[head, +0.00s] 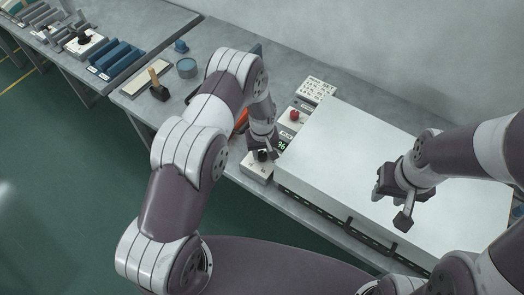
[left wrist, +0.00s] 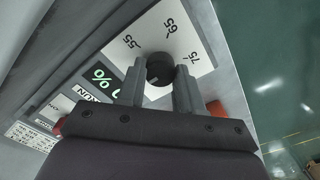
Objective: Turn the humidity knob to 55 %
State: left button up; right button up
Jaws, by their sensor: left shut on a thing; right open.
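The humidity knob (left wrist: 160,68) is a black round knob on a white dial plate (left wrist: 150,30) marked 55, 65 and 75 in the left wrist view. My left gripper (left wrist: 157,88) is shut on the knob, one finger on each side. In the head view my left gripper (head: 263,146) is at the control panel and the knob (head: 262,156) shows just below it. A green lit display (left wrist: 104,78) with a % sign is partly hidden by my gripper. The knob's pointer is not clear. My right gripper (head: 390,198) is open and empty above the white box.
A large white box (head: 345,150) stands right of the panel. A blue-grey round tin (head: 187,68) and a wooden-handled brush (head: 158,85) stand on the bench at left.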

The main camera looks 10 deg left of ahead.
pick_arm(q)
jog(key=shift+m, duration=0.3)
jog(key=shift+f+m+b, duration=0.1)
jog(key=shift+m+b, duration=0.75)
jog(key=shift+m, duration=0.05)
jog(key=m+b, duration=0.2)
jog(key=m, duration=0.1)
jog(key=shift+m, duration=0.3)
jog(key=m+b, duration=0.1)
jog(key=m, duration=0.2)
jog(key=shift+m, duration=0.3)
jog(key=shift+r+m+b, duration=0.2)
jog(key=shift+m+b, duration=0.5)
jog(key=shift+m, duration=1.3)
